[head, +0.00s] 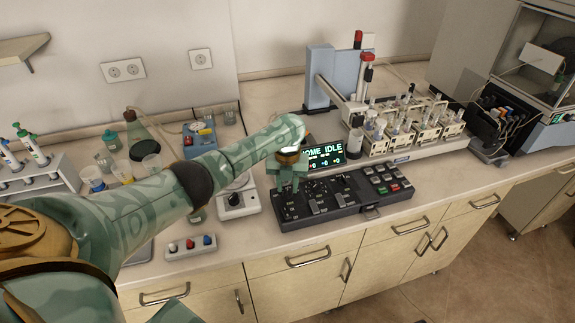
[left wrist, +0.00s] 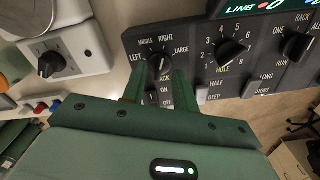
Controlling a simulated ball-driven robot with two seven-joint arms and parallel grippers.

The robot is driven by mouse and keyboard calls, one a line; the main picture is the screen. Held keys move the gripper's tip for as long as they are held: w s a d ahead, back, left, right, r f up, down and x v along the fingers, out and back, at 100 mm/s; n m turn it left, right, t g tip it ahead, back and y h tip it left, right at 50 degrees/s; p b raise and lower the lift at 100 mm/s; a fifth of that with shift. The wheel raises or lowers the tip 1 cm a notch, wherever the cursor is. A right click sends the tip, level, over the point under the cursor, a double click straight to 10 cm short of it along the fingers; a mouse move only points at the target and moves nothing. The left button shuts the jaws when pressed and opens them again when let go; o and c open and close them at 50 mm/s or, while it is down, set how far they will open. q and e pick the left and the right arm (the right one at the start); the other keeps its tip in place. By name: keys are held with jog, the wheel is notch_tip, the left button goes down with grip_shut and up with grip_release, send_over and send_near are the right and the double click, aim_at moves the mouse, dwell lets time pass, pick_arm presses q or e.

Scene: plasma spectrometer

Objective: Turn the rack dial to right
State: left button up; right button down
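The black control panel (head: 335,205) lies on the bench under a green-lit display. In the left wrist view, the rack dial (left wrist: 160,63) is a black knob on the panel (left wrist: 205,35) with LEFT, MIDDLE, RIGHT and LARGE printed around it. Its exact pointer direction is hard to read. My left gripper (left wrist: 159,80) is open, with one green finger on each side of the dial's lower part; I cannot tell whether they touch it. In the head view, my left gripper (head: 287,183) points down over the panel's left end and hides the dial. My right gripper is out of view.
The hole dial (left wrist: 232,52) and an ON/OFF switch (left wrist: 152,99) are close by. A white stirrer (head: 236,200) stands left of the panel. The display (head: 325,154) and an autosampler with racks (head: 400,135) stand behind. Free benchtop lies right of the panel.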

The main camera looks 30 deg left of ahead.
aim_at(288, 191)
pick_arm(q)
notch_tip(288, 191, up, 15)
jog(key=p, duration=0.5)
